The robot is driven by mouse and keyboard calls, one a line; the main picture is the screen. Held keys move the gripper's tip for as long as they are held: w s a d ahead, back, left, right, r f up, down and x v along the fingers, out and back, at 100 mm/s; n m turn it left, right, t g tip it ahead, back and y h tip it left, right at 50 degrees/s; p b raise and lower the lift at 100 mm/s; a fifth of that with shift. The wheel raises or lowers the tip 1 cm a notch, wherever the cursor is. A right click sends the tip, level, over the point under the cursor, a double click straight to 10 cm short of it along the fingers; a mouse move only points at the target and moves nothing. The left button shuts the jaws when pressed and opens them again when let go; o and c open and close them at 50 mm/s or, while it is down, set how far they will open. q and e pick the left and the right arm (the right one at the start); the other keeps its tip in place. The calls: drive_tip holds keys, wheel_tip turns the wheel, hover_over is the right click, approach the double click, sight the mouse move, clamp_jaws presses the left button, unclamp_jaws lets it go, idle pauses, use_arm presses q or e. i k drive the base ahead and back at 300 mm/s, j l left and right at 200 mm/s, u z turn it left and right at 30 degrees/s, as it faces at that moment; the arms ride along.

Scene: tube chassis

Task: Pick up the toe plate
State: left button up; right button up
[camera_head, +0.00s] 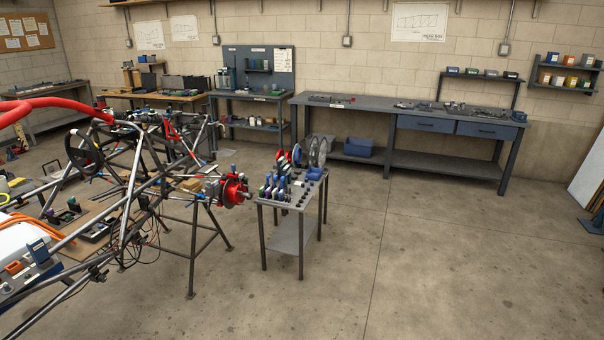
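I cannot pick out the toe plate with certainty; the parts are too small at this distance. A small metal stand (292,236) in the middle of the view carries several small tools and parts on its top. Grey round discs (318,152) stand upright at its back edge. Red and blue parts are beside them. Neither of my grippers is in view.
The tube chassis (140,182) fills the left side, with a red hub (235,192) close to the small stand. A long workbench (370,107) runs along the back wall. A white panel (588,175) leans at the right. The concrete floor (440,260) is clear at centre and right.

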sight(282, 161)
drive_tip(key=i+z, duration=0.3)
drive_tip(key=i, duration=3.7)
drive_tip(key=i+l+u, duration=0.1)
drive_tip(key=i, duration=0.55)
drive_tip(key=i+l+u, duration=0.15)
drive_tip(key=i, duration=0.5)
